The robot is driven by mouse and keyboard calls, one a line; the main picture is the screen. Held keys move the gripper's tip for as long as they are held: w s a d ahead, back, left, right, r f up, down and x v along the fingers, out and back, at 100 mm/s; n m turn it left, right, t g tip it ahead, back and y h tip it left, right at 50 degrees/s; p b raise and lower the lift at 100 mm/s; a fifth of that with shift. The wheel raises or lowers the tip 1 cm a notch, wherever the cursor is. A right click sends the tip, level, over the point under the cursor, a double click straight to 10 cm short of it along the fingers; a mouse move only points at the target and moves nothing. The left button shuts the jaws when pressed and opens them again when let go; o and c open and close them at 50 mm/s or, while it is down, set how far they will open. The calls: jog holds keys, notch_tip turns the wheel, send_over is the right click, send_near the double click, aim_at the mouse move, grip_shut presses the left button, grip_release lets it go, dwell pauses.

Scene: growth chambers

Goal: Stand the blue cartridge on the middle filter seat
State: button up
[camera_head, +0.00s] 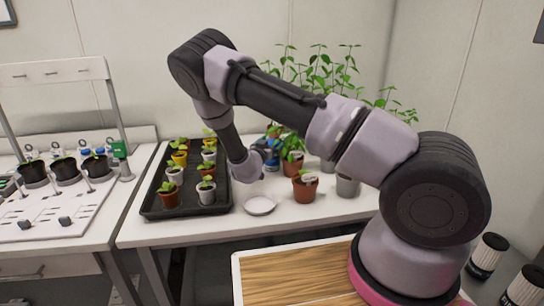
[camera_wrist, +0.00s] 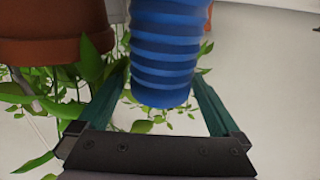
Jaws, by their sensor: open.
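The blue cartridge (camera_wrist: 165,50) is a ribbed blue cylinder. In the wrist view it lies between the two green fingers of my gripper (camera_wrist: 158,92), with its lower end in the picture free. The fingers are open on either side of it, and I cannot tell whether either touches it. In the head view my gripper (camera_head: 264,152) is over the middle bench, behind the saucer, and a bit of blue (camera_head: 272,130) shows beside it. I cannot pick out the middle filter seat for certain in either view.
A black tray (camera_head: 215,207) of small potted seedlings stands left of my gripper. A white saucer (camera_head: 260,205) and a terracotta pot (camera_head: 305,188) are close by, with tall plants behind. A white panel (camera_head: 60,212) lies on the left bench. White-and-black cylinders (camera_head: 488,255) stand at right.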

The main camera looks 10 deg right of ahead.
jog(key=shift+x, duration=1.25)
grip_shut()
